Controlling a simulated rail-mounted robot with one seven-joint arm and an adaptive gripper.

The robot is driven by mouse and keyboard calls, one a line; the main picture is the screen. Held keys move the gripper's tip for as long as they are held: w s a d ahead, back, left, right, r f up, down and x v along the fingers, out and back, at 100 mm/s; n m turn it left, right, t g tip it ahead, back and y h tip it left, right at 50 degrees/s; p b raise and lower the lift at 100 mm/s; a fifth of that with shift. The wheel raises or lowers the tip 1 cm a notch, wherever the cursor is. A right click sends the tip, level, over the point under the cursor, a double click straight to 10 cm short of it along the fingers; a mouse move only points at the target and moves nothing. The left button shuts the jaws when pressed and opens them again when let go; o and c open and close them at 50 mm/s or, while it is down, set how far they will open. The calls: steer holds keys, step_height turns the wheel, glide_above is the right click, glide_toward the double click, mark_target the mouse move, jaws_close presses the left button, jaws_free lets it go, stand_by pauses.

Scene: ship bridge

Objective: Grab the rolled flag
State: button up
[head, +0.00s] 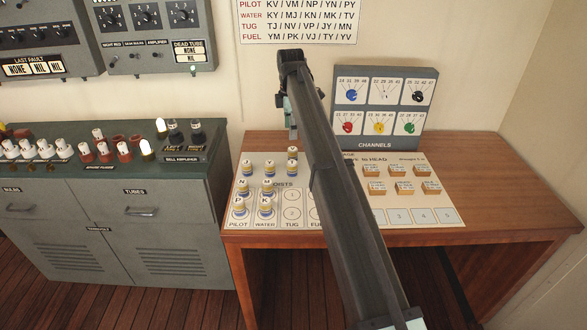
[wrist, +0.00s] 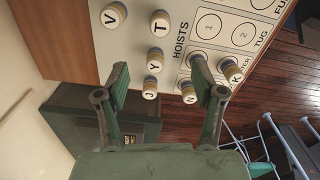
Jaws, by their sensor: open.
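Several rolled flags, short cylinders with lettered white tops and tan and blue bands, stand on the left part of a white board on the wooden desk. In the head view, one (head: 269,165) stands in the back row and one (head: 265,208) in the front row. In the wrist view I see rolled flags marked V (wrist: 114,15), T (wrist: 160,24), Y (wrist: 154,61), J (wrist: 150,88) and N (wrist: 189,93). My gripper (wrist: 160,82) is open and empty, with Y and J showing between its fingers. In the head view my arm hides part of the board.
A grey CHANNELS panel (head: 384,72) with coloured knobs stands at the desk's back. Several small tan blocks (head: 404,188) sit on the board's right side. A grey cabinet (head: 170,220) with bulbs and tubes on top stands left. The desk's right end (head: 490,185) is clear.

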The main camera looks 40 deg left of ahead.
mark_target(292, 162)
step_height(292, 162, down, 10)
steer(key=p, duration=0.2)
steer(key=shift+d+f+p, duration=0.15)
steer(key=shift+p, duration=0.2)
steer(key=shift+w+f+p, duration=0.1)
steer(key=shift+f+p, duration=1.1)
steer(key=shift+f, duration=1.9)
steer(key=c, duration=1.1)
